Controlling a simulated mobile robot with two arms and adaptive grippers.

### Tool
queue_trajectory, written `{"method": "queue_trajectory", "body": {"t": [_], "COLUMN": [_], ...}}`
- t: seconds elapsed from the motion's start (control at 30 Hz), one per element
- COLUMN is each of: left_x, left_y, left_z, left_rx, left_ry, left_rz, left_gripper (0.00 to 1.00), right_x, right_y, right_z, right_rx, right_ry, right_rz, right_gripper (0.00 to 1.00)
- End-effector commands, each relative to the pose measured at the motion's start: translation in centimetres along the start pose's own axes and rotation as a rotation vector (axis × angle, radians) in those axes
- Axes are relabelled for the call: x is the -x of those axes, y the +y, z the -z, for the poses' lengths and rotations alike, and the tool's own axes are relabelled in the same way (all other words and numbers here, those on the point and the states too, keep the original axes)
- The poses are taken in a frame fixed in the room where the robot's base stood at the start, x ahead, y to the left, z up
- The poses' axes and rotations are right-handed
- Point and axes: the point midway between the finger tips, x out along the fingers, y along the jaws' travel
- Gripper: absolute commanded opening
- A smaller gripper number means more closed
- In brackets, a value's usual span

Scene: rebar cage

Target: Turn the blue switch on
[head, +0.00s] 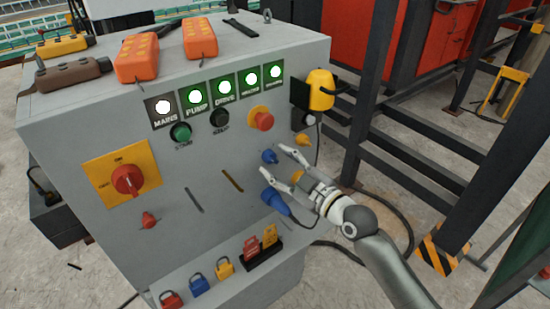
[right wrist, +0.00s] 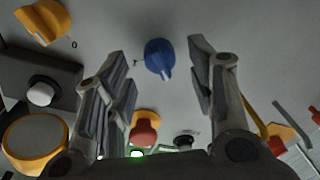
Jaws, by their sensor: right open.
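The blue switch (head: 270,156) is a small round knob on the front of the grey control cabinet, right of its middle. It also shows in the right wrist view (right wrist: 158,58), with a pale pointer mark on its lower part and small lettering beside it. My right gripper (head: 274,160) is open in front of the knob. In the right wrist view the knob lies between its two spread fingers (right wrist: 158,50), with space on both sides. I cannot tell whether the fingertips reach around it in depth. My left gripper is not in view.
A blue connector (head: 275,200) sits just below my right gripper. A yellow knob (right wrist: 42,20), an orange-red button (head: 262,119) and a yellow box (head: 320,90) are nearby. A red rotary switch (head: 127,180) is left. Dark metal posts (head: 375,90) stand close right.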

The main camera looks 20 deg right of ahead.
Motion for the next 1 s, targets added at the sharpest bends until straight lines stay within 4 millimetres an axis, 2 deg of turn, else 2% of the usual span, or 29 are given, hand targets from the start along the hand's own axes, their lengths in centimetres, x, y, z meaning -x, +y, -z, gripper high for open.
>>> {"method": "queue_trajectory", "body": {"t": [0.2, 0.53, 0.9, 1.0], "left_x": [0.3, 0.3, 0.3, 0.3], "left_y": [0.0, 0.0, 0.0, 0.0], "left_z": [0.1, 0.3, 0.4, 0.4], "left_rx": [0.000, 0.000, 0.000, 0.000], "left_ry": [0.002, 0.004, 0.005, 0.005], "left_rz": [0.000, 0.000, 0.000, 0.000], "left_gripper": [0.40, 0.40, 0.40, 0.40], "right_x": [-1.9, -2.2, -2.1, -2.1], "right_y": [0.1, 0.0, 0.0, 0.0], "right_z": [0.0, -0.1, -0.1, -0.1], "right_rx": [-0.001, 0.000, 0.000, -0.002], "right_ry": [-0.001, -0.001, -0.001, -0.001], "right_rz": [-0.001, 0.000, 0.000, 0.000], "right_gripper": [0.51, 0.51, 0.05, 0.05]}}
